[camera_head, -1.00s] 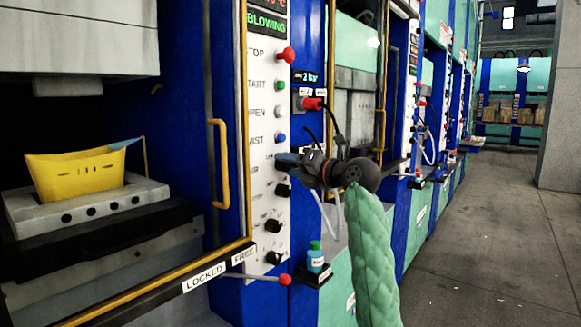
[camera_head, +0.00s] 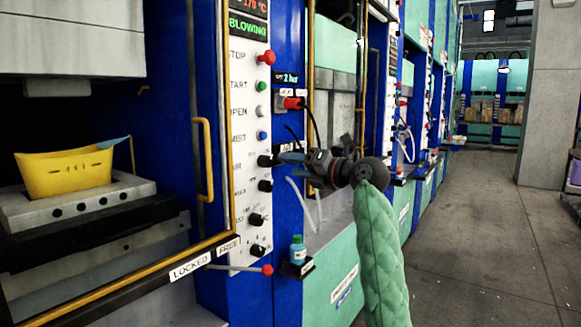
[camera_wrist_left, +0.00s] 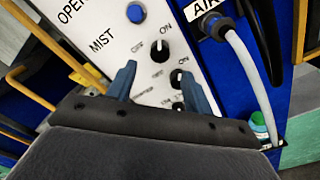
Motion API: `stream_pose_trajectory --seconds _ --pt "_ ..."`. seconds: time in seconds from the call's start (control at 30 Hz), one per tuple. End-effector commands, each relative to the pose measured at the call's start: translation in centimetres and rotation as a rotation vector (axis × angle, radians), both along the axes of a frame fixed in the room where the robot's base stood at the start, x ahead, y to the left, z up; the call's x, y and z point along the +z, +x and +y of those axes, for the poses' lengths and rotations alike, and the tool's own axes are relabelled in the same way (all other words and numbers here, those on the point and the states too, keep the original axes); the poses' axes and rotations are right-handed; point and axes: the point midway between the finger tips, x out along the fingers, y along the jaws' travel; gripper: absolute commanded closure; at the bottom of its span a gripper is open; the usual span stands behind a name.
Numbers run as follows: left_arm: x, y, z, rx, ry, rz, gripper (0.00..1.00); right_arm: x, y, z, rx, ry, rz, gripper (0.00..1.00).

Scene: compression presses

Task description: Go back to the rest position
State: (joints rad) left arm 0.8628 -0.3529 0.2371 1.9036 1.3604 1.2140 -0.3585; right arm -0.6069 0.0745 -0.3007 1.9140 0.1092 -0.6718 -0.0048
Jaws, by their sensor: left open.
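My left gripper (camera_head: 284,158) is in front of the white control panel (camera_head: 247,120) of the press, close to its black knobs. In the left wrist view its two blue fingers (camera_wrist_left: 160,88) stand apart with nothing between them, and panel knobs show behind them. Whether the fingertips touch the panel I cannot tell. My left arm in its green quilted sleeve (camera_head: 380,255) rises from the bottom of the head view. My right gripper is not in view.
A yellow part (camera_head: 64,172) sits on a grey block in the open press at left. A yellow handle (camera_head: 203,160), a red-tipped lever (camera_head: 267,270) and a small bottle (camera_head: 298,250) are near the panel. Grey floor (camera_head: 470,230) is clear at right.

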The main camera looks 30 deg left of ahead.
Motion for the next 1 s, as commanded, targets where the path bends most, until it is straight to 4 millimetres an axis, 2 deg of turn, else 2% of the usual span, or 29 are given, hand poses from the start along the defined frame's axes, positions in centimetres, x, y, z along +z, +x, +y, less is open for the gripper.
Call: stream_pose_trajectory --seconds 0.57,0.67,0.77,1.0 --pt "0.4 0.2 0.0 -0.010 0.019 -0.025 0.48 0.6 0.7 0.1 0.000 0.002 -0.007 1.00" --pt "1.7 0.8 -0.1 -0.045 0.088 -0.048 0.48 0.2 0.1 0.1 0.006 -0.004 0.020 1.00" --pt "4.0 1.5 -0.6 -0.089 0.207 -0.070 0.48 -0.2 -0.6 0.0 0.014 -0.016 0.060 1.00" --pt "10.8 2.2 -3.4 -0.187 0.578 -0.086 0.48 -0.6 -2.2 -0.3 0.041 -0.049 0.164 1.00"
